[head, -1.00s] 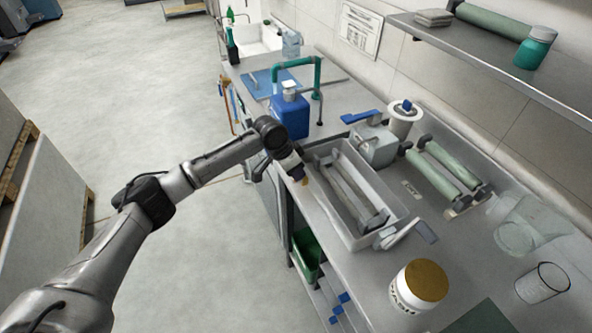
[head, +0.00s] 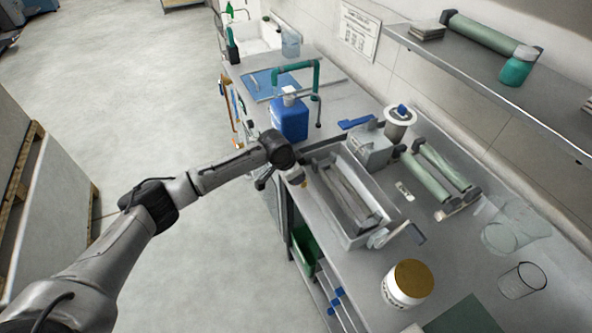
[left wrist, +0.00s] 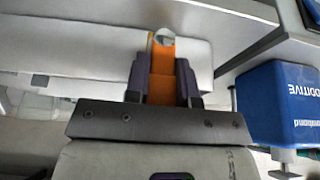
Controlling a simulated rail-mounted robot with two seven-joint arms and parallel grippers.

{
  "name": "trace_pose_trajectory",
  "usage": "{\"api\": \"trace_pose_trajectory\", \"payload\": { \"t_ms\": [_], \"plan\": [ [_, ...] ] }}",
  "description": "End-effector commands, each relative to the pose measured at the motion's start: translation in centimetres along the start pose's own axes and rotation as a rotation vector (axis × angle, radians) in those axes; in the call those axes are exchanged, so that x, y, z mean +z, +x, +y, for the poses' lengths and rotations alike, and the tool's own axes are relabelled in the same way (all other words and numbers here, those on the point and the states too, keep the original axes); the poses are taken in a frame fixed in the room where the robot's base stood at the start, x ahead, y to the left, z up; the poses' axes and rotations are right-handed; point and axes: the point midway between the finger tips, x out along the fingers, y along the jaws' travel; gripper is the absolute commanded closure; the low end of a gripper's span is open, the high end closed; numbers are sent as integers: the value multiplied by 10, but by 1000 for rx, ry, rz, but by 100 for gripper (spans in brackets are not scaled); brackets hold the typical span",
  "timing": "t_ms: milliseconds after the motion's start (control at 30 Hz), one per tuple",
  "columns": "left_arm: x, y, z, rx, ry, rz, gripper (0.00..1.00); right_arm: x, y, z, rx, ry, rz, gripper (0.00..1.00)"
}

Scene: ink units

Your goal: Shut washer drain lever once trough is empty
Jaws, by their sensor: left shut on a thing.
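The washer trough (head: 382,236) is a grey metal box on the bench in the head view, with long grey bars inside. I see no clear liquid in it, but its floor is partly hidden. The orange drain lever (left wrist: 161,87) shows in the left wrist view, in front of the trough's pale wall. Only a small orange bit shows in the head view, at the trough's near left corner. My left gripper (left wrist: 162,80) has its dark fingers shut on the lever; in the head view the wrist mostly hides it. My right gripper is out of view.
A blue additive jug (head: 289,121) stands just behind the trough's left end and shows close on the right in the left wrist view. A white jar with a brown lid (head: 408,284) stands at the front right. Green rollers (head: 438,172) lie behind the trough.

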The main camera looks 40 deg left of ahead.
Motion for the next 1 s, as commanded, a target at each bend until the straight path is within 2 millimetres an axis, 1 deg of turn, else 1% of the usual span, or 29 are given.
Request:
{"api": "trace_pose_trajectory", "payload": {
  "t_ms": [233,267,500,533,733,833,933,1000],
  "plan": [
    [0,0,0,-1,3,1,100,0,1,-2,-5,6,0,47],
    [0,0,0,-1,3,1,76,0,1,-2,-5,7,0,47],
    [0,0,0,0,2,1,53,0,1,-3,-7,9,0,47],
    [0,0,0,0,2,1,51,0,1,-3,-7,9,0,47],
    [0,0,0,0,1,1,51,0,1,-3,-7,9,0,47],
    [0,-4,0,-1,1,2,51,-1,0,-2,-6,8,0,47],
    [-1,-15,0,-1,3,3,51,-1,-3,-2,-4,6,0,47],
    [-1,-26,0,-1,3,2,51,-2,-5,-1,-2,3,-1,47]
  ]
}}
